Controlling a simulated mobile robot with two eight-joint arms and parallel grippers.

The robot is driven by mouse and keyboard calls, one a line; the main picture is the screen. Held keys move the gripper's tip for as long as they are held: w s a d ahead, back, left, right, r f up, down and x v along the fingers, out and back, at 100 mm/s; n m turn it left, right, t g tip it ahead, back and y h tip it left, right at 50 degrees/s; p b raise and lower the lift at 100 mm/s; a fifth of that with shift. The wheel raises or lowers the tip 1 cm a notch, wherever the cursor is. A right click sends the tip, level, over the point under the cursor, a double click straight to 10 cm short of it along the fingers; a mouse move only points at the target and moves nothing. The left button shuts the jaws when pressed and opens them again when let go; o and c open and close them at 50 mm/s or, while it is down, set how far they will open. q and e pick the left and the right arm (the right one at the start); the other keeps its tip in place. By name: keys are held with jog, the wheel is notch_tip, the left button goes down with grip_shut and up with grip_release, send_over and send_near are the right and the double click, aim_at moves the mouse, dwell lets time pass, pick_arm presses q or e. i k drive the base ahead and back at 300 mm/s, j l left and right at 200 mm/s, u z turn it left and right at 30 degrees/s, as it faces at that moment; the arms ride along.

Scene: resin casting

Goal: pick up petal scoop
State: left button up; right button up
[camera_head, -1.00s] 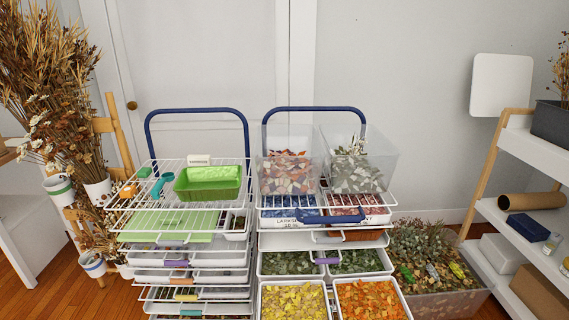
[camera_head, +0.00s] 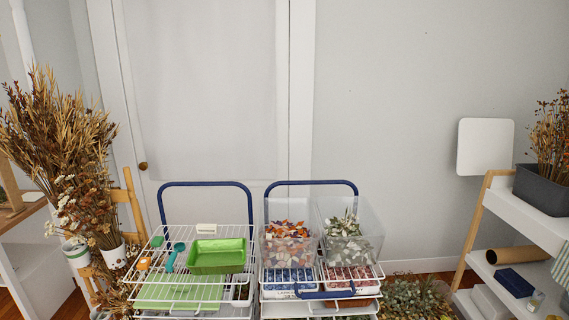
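A teal scoop (camera_head: 174,257), which looks like the petal scoop, lies on the top wire shelf of the left rack (camera_head: 153,300). It is left of a green tray (camera_head: 217,256) and right of a small orange item (camera_head: 144,264). A small green block (camera_head: 157,241) lies behind it to the left. Neither of my grippers shows in the head view.
Two clear bins of petals, one orange and white (camera_head: 288,245) and one grey-green (camera_head: 347,248), stand on the right rack. Dried flowers (camera_head: 62,165) rise at the left. A white shelf (camera_head: 524,222) stands at the right.

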aim_at(179, 247)
jog(key=i+u, duration=1.05)
jog(key=k+l+z, duration=0.1)
jog(key=k+z, duration=0.4)
jog(key=k+l+z, duration=0.2)
jog(key=z, duration=0.3)
jog(key=k+l, duration=0.05)
